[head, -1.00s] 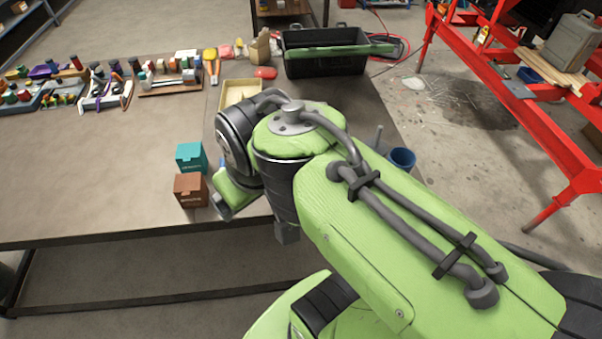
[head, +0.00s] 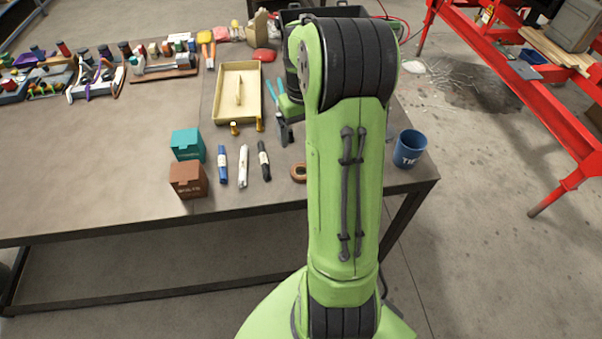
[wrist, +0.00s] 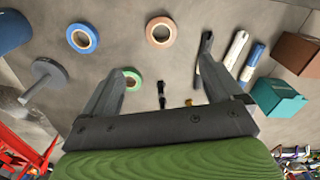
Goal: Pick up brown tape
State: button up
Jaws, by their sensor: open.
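The brown tape (wrist: 163,31) is a tan-orange ring lying flat on the table, at the top middle of the wrist view. In the head view only its left part (head: 298,172) shows, because my arm hides the rest. My gripper (wrist: 160,68) is open and empty above the table, with the brown tape apart from it, beyond the fingertips. In the head view my gripper (head: 284,136) is partly hidden behind my arm, farther back than the tape.
A blue tape (wrist: 82,38) and a green tape (wrist: 130,79) lie near the brown one. The table's left front is clear.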

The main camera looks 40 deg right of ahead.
aim_at(301, 174)
notch_tip(301, 174, down, 14)
jog(key=b, duration=0.4)
jog(key=shift+a+f, duration=0.15)
jog(key=c, duration=1)
